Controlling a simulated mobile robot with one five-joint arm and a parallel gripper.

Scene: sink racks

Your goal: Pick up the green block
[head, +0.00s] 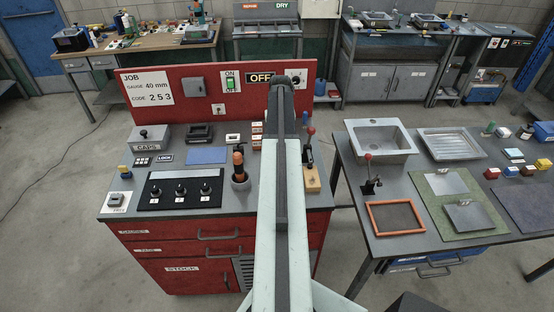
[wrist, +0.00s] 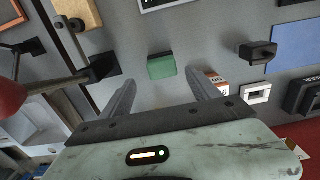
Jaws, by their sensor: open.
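The green block (wrist: 161,66) lies on the grey top of the red workbench (head: 225,205), in the upper middle of the wrist view. My gripper (wrist: 161,84) is open and empty, with its two grey fingers pointing toward the block. The block shows between and just beyond the fingertips, apart from both. In the head view my arm covers the middle of the bench, and I cannot make out the block or the fingers there.
A lever with a red knob (wrist: 10,97) and a wooden base (wrist: 78,12) stand left of the fingers. An orange-and-white item (wrist: 217,82) lies beside the right finger. A dark holder (wrist: 257,53) and blue mat (wrist: 298,42) are farther right. The red back panel (head: 215,95) rises behind.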

